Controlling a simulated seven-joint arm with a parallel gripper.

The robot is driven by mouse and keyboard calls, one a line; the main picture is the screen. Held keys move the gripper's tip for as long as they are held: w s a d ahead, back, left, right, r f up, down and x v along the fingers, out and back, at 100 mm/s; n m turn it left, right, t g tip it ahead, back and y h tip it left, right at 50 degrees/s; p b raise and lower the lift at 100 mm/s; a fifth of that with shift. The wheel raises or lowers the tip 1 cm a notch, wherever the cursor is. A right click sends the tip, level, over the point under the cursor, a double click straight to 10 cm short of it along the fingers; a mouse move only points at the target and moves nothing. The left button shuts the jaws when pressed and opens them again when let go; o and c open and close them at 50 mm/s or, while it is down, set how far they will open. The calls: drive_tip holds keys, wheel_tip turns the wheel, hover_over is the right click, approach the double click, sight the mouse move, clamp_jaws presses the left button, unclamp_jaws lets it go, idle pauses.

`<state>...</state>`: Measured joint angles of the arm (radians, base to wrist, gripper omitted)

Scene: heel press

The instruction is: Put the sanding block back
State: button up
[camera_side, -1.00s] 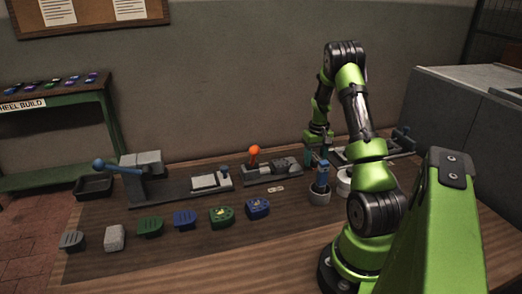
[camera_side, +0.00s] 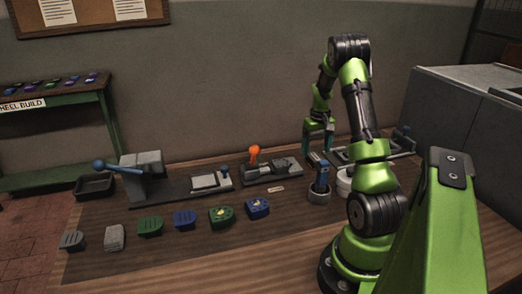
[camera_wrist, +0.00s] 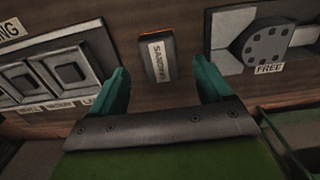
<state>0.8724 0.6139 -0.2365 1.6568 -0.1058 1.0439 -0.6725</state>
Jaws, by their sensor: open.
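In the side view my gripper (camera_side: 318,146) is at the back of the bench, fingers pointing down. I cannot pick out the block there.
A cup (camera_side: 319,196) holding a blue-topped tool stands in front of my gripper. A fixture with an orange knob (camera_side: 254,151) is to its left, and a rail fixture (camera_side: 372,152) to its right. Several heel pieces (camera_side: 184,219) line the front left.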

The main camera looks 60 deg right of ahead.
sight(315, 157)
wheel_tip(315, 157, up, 7)
drive_tip(key=w+a+r+n+t, duration=0.1)
drive_tip(key=w+a+r, duration=0.3)
drive_tip(key=a, duration=0.2)
drive_tip(key=w+a+r+t, duration=0.1)
drive_tip(key=w+a+r, duration=0.25)
drive_tip(key=a, duration=0.25)
drive_tip(key=a+r+n+t, duration=0.15)
drive_tip(key=a+r, duration=0.25)
drive_tip(key=a, duration=0.7)
drive_tip(key=s+a+n+t+y, duration=0.1)
drive_tip(key=s+a+t, duration=0.1)
drive_tip(key=a, duration=0.8)
drive_tip(key=s+a+n+t+y, duration=0.1)
drive_tip(key=s+a, duration=0.3)
drive_tip(key=a, duration=0.5)
drive_tip(key=shift+s+a+r+t, duration=0.35)
drive_tip(key=shift+s+r, duration=0.05)
drive_tip(key=shift+r, duration=0.05)
drive_tip(key=shift+n, duration=0.25)
